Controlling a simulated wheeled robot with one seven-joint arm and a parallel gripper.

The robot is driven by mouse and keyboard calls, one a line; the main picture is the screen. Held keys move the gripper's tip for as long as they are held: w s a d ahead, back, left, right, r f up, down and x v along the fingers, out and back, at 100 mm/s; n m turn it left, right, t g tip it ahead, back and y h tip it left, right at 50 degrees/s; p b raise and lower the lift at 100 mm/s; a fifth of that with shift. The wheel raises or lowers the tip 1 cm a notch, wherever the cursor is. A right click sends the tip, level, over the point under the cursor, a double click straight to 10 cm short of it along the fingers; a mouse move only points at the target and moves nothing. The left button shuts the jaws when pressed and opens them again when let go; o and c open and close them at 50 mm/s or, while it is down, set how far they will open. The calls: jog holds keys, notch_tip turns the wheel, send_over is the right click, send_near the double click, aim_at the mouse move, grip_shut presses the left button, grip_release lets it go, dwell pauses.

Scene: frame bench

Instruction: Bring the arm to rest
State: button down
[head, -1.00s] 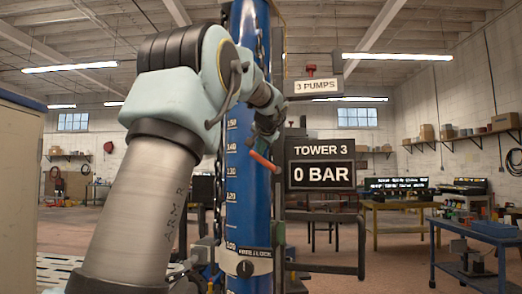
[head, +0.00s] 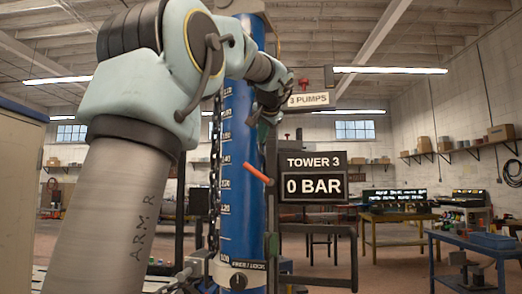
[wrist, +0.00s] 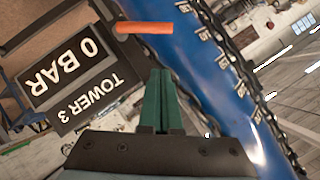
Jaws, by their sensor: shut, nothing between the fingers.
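My arm (head: 110,215) rises at the left of the head view and bends over to the right at its top. My gripper (head: 264,132) is at the right side of the blue tower column (head: 238,150), above the orange-red handle (head: 257,173). In the wrist view its green fingers (wrist: 163,95) are together with nothing between them. The handle (wrist: 143,28) shows there beyond the fingertips, with a visible gap. The fingers are small and partly dark in the head view.
A sign (head: 312,176) reading "TOWER 3, 0 BAR" stands right of the column, under a "3 PUMPS" plate (head: 309,100). A chain (head: 215,175) hangs along the column's left side. A beige cabinet (head: 20,190) is at far left. A blue cart (head: 475,250) and tables stand at right.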

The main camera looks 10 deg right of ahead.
jog(key=shift+s+r, duration=0.3)
jog(key=shift+s, duration=0.3)
jog(key=s+a+f+n+g, duration=0.1)
jog(key=s+a+f+g, duration=0.15)
jog(key=f, duration=0.85)
jog(key=s+a+f+n+g, duration=0.15)
jog(key=a+f, duration=0.25)
jog(key=f, duration=0.7)
jog(key=s+a+f+g, duration=0.1)
jog(key=a+f+g, duration=0.15)
jog(key=f, duration=0.75)
jog(key=s+a+f+n+g, duration=0.2)
jog(key=s+a+f, duration=0.2)
jog(key=s+f, duration=0.6)
jog(key=s+a+f+n+g, duration=0.3)
jog(key=s+a+f, duration=0.2)
jog(key=s+f, duration=0.5)
jog(key=shift+s+a+f, duration=0.2)
jog(key=shift+s+f, duration=0.15)
jog(key=shift+f, duration=0.2)
